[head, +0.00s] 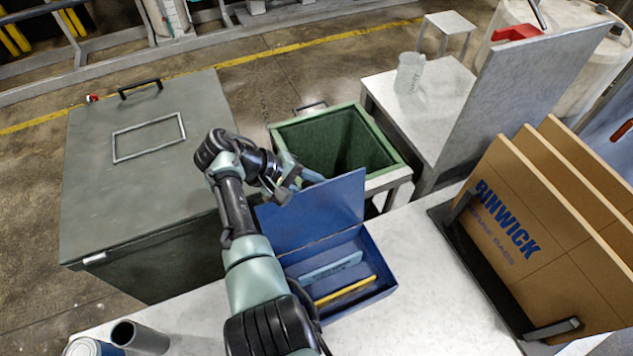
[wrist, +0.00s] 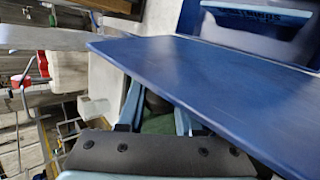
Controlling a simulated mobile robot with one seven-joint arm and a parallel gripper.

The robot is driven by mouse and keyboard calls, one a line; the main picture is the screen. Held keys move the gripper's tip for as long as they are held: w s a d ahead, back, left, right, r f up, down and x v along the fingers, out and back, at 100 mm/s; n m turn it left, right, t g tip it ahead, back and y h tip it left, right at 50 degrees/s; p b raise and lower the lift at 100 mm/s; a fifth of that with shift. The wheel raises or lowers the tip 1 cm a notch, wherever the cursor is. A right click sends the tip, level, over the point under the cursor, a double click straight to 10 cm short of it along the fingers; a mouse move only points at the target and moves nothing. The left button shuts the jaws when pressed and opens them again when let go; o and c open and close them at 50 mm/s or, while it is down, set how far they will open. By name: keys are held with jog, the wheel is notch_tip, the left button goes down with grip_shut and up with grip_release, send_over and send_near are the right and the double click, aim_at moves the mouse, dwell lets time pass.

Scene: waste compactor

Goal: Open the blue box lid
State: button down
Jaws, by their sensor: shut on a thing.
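The blue box (head: 362,302) sits on the pale worktop, to the right of my arm. Its blue lid (head: 325,215) stands raised at the back of the box, so the inside shows. A light blue bar (head: 330,269) and a yellow bar (head: 345,291) lie inside. My gripper (head: 306,182) is at the upper edge of the lid and is shut on it. In the wrist view the lid (wrist: 225,85) fills the right side as a slanted blue panel, with my gripper fingers (wrist: 155,112) at its edge. Part of the box's left side is hidden behind my arm.
A green open bin (head: 340,140) stands behind the lid. A large grey lidded container (head: 140,150) stands at the left. Cardboard panels (head: 540,220) stand in a black rack at the right. The worktop right of the box is clear.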

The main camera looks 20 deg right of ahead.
dwell(0.3)
jog(key=c, duration=0.6)
grip_release()
jog(key=b+v, duration=0.2)
jog(key=v, duration=1.1)
jog(key=shift+b, duration=0.35)
